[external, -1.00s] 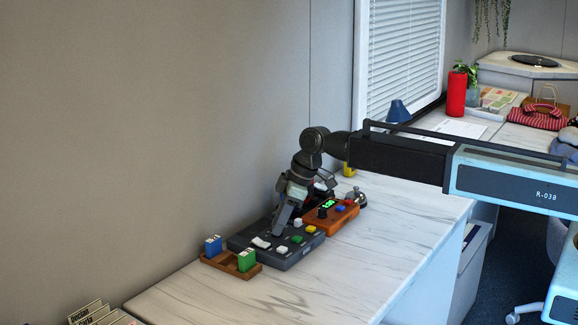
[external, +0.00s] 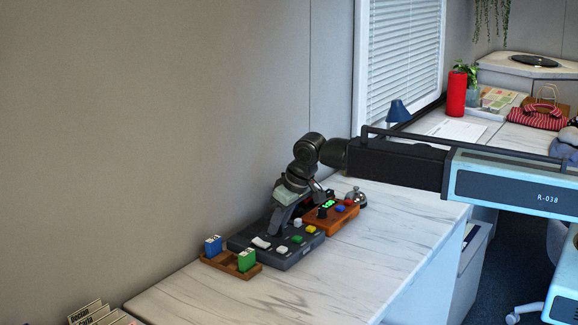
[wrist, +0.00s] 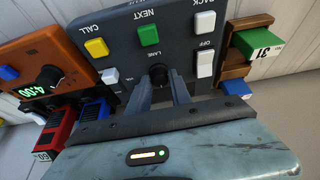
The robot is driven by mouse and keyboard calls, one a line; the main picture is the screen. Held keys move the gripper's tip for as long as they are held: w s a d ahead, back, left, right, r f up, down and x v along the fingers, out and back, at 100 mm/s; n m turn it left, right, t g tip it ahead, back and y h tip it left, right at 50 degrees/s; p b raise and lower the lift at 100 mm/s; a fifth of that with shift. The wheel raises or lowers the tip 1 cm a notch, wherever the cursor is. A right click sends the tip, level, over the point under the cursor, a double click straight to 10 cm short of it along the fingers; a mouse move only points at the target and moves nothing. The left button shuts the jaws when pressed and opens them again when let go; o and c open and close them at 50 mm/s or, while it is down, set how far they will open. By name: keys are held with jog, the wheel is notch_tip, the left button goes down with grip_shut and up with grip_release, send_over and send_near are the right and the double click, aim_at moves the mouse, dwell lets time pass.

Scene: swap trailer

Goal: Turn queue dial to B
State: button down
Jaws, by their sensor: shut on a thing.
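The dark grey console (external: 290,256) lies on the marble-topped counter. In the wrist view the console (wrist: 115,40) shows upside down, with a black dial (wrist: 158,73) marked LANE, green NEXT, yellow CALL and white buttons, and a white OFF switch. This is the only dial I see on it. My gripper (wrist: 163,84) has its two grey fingers at the dial, one on either side, shut on it. In the external view my gripper (external: 272,232) reaches down at the console's back part and hides the dial. I cannot read the dial's letters or pointer.
An orange box (external: 331,220) with a green display and a black knob (wrist: 50,76) sits beside the console. A bell (external: 356,197) stands behind it. A wooden tray (external: 231,264) holds blue and green blocks on the other side. The counter front (external: 330,275) is clear.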

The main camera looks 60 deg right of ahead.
dwell(0.5)
jog(key=c, duration=1.2)
grip_release()
jog(key=p+v, duration=0.7)
jog(key=shift+s+r, duration=0.15)
jog(key=shift+r, duration=0.25)
